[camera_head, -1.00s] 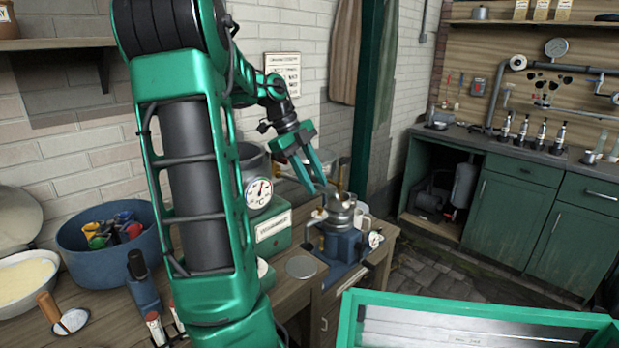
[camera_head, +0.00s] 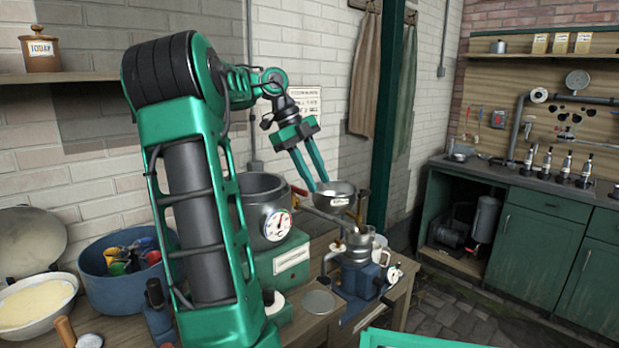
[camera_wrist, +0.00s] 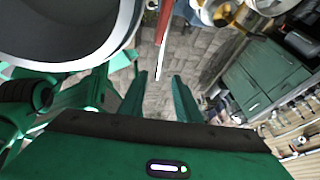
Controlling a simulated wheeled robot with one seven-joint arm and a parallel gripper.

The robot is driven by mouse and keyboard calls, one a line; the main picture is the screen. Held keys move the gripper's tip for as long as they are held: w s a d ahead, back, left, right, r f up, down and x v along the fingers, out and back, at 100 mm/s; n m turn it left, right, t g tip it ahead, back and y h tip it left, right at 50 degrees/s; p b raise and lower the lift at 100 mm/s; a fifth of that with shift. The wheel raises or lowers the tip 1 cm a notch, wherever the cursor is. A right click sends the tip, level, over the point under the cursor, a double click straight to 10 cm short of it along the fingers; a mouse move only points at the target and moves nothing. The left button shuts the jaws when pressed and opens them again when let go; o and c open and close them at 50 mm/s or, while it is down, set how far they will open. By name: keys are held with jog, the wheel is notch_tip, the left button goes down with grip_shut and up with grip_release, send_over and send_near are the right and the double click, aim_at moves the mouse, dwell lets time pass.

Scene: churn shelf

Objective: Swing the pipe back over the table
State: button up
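The pipe (camera_head: 328,214) is a thin grey tube running from beside the big grey pot (camera_head: 265,190) right toward the blue separator (camera_head: 358,278). A red piece (camera_head: 299,190) shows at its pot end. In the wrist view the pipe (camera_wrist: 161,58) shows red, then pale, near the gap between my fingertips. Whether a finger touches the pipe cannot be told.
The wooden table (camera_head: 325,328) carries a pot stand with a round dial (camera_head: 277,224), a blue tub (camera_head: 104,283) and a pale bowl (camera_head: 38,306). A green post (camera_head: 391,110) stands behind the separator. Stone floor lies open to the right.

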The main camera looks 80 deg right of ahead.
jog(key=shift+c, duration=0.2)
jog(key=c, duration=0.5)
jog(key=shift+s+d+n, duration=0.1)
jog(key=shift+s+n, duration=0.2)
grip_shut()
jog(key=s+d+r+n+t+h, duration=0.1)
jog(key=s+n+t+h, duration=0.4)
jog(key=n, duration=1.3)
notch_tip(320, 180, down, 10)
jog(key=s+g+y, duration=0.1)
jog(key=shift+s+g+y, duration=0.25)
jog(key=shift+g+y, duration=0.05)
